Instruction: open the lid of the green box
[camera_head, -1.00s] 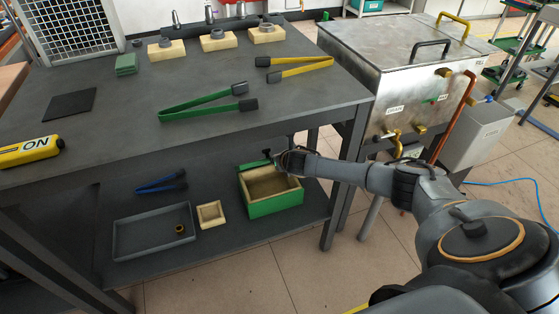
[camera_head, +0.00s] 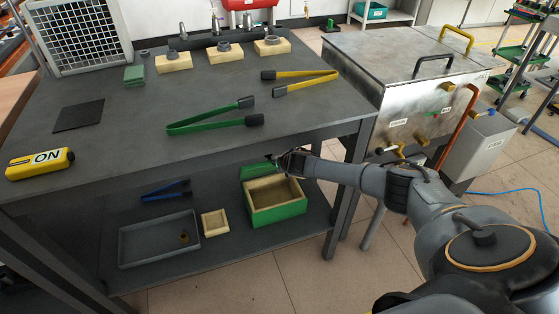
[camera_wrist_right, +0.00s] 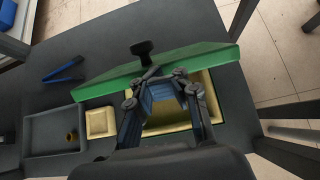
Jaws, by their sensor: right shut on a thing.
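The green box (camera_head: 278,215) stands on the lower shelf with its pale wooden inside uncovered. Its green lid (camera_head: 254,171) is off the opening, raised and tilted above the box's rear left side. In the right wrist view the lid (camera_wrist_right: 197,57) lies across the picture with a black knob (camera_wrist_right: 141,47) on it. My right gripper (camera_wrist_right: 163,74) is shut on the lid, with its fingers over part of the box opening. In the head view my right gripper (camera_head: 283,160) is at the lid's right end, its fingertips hard to make out. My left gripper is not in view.
On the shelf left of the box are a small wooden box (camera_head: 215,223), a grey tray (camera_head: 135,247) and blue tongs (camera_head: 166,190). The tabletop (camera_head: 200,100) overhangs the shelf. A table leg (camera_head: 345,205) stands right of the box, near my right arm.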

